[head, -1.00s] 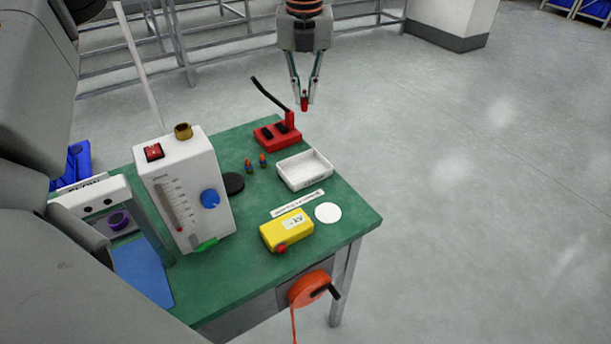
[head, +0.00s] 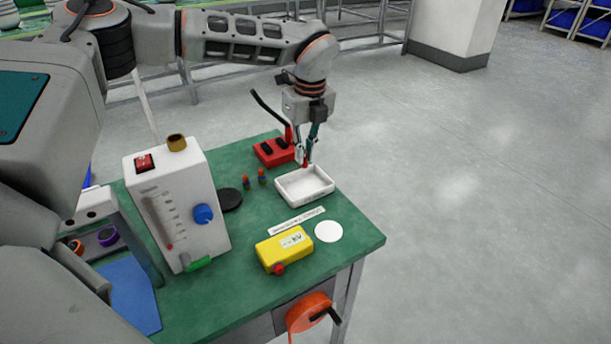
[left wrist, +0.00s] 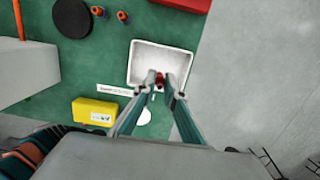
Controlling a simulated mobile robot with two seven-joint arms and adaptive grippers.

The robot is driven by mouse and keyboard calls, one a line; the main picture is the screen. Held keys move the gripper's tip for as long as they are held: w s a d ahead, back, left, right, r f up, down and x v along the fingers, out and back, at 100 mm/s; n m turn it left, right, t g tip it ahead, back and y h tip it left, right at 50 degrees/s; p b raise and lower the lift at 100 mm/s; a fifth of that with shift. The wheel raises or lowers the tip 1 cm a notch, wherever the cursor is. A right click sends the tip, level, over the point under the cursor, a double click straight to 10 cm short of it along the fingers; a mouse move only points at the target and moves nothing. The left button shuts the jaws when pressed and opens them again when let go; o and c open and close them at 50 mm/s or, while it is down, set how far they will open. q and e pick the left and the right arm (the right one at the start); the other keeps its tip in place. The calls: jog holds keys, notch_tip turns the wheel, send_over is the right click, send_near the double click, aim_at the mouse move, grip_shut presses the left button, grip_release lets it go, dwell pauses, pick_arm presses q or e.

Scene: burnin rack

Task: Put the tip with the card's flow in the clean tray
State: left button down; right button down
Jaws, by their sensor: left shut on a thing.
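My left gripper (head: 307,158) points down and is shut on a small red tip (head: 305,165), most of which its fingers hide. The tip shows near the back rim of the white clean tray (head: 318,194). In the left wrist view, the left gripper (left wrist: 161,90) holds the red tip (left wrist: 159,77) over the lower part of the tray (left wrist: 143,54). The tray looks empty otherwise; the gap between tip and tray floor is hard to judge. Two other tips with orange and blue parts (head: 262,176) stand on the green table. No flow card is readable. My right gripper is not in view.
A white flow meter (head: 178,205) with a blue knob stands left of the tray. A red stand with a black lever (head: 273,152) is behind it. A yellow box (head: 285,249), a white disc (head: 328,231) and a label strip (head: 297,221) lie in front. A black disc (head: 230,200) lies beside the meter.

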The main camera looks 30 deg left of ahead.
aim_at(305, 167)
pick_arm(q)
jog(key=shift+f, duration=0.95)
notch_tip(305, 167, down, 5)
jog(key=shift+f+b, duration=0.15)
jog(key=shift+b, duration=0.35)
jog(key=c, duration=2.1)
grip_release()
